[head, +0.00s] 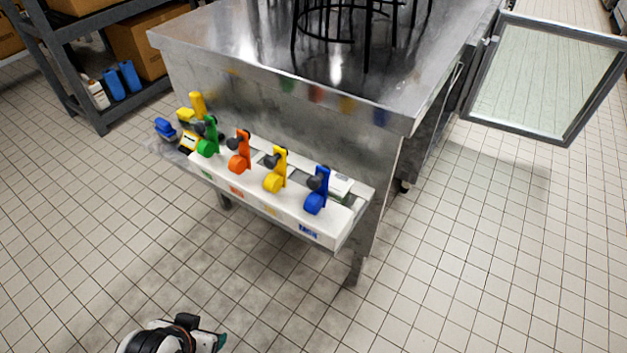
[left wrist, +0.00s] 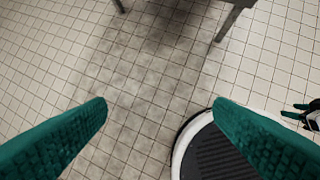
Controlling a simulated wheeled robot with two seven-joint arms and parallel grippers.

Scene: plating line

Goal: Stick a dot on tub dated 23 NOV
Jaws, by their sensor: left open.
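No tub and no date reading 23 NOV can be made out. A white rail on the front of the steel counter holds a green dispenser (head: 208,137), an orange dispenser (head: 239,151), a yellow dispenser (head: 276,171) and a blue dispenser (head: 317,191), perhaps for dots. My left gripper (left wrist: 160,104) is open and empty, its green fingers wide apart above the floor. In the head view part of my left arm shows at the bottom edge, well below the rail. Another gripper, seemingly my right one (left wrist: 305,115), shows partly at the right edge of the left wrist view.
The steel counter (head: 270,50) carries a black wire stand (head: 338,30). A glass door (head: 545,80) stands open at the right. Small blue and yellow items lie left of the rail. A dark shelf (head: 85,25) holds boxes and blue bottles. The tiled floor in front is clear.

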